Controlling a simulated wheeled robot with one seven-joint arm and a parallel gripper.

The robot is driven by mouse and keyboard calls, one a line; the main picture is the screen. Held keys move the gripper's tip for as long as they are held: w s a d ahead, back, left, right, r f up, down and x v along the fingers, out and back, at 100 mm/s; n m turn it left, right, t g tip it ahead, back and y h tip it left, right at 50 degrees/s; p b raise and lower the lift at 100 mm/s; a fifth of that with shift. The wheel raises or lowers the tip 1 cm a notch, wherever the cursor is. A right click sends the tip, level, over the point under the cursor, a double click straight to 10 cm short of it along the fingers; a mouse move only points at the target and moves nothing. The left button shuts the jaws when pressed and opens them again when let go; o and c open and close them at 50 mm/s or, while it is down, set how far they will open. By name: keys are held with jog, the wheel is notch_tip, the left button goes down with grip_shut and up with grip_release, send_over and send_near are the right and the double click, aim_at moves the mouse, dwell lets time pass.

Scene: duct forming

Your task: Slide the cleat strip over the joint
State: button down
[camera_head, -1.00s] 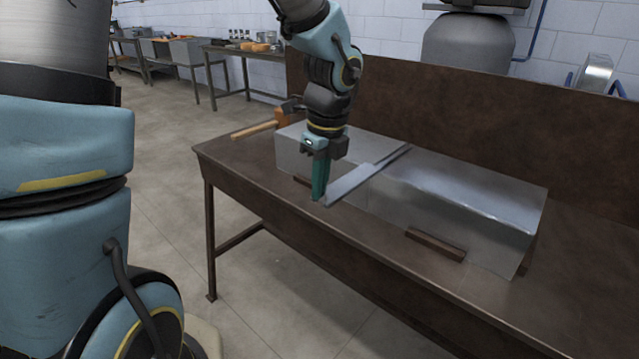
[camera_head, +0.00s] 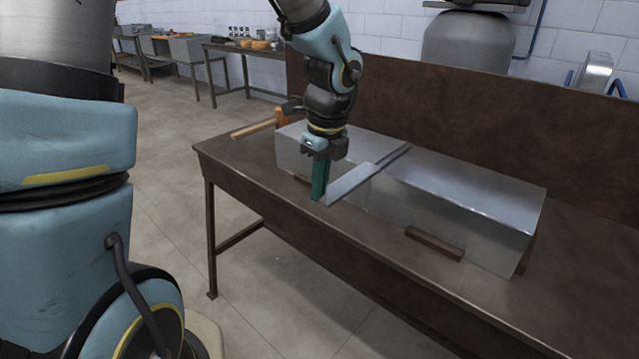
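The cleat strip (camera_head: 352,183) is a narrow grey metal strip. Its near end sits at my gripper's fingertips, and it runs back and to the right towards the joint (camera_head: 398,157) on top of the duct. The duct is two grey sheet-metal box sections, a left one (camera_head: 292,150) and a longer right one (camera_head: 455,192), meeting at that joint. My gripper (camera_head: 319,194) points down in front of the duct, with its green fingers close together at the strip's near end. Whether they grip the strip or only touch it cannot be made out.
The duct stands on a brown workbench (camera_head: 330,232) with a tall back panel (camera_head: 450,110). Wooden blocks (camera_head: 435,244) lie along the duct's front. A wooden-handled hammer (camera_head: 255,129) lies at the bench's left end. The bench's right end is clear.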

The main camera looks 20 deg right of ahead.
aim_at(328, 193)
dwell(0.4)
jog(key=shift+w+d+p, duration=0.25)
jog(key=shift+d+p, duration=0.05)
jog(key=shift+d, duration=0.1)
jog(key=shift+d+p, duration=0.1)
jog(key=shift+p, duration=0.25)
dwell(0.6)
jog(key=shift+w+d, duration=0.25)
jog(key=shift+d, duration=0.1)
jog(key=shift+d+p, duration=0.1)
jog(key=shift+p, duration=0.5)
dwell(0.4)
jog(key=shift+w+d, duration=0.2)
jog(key=shift+d, duration=0.1)
jog(key=shift+p, duration=0.45)
jog(key=shift+d, duration=0.1)
dwell(0.4)
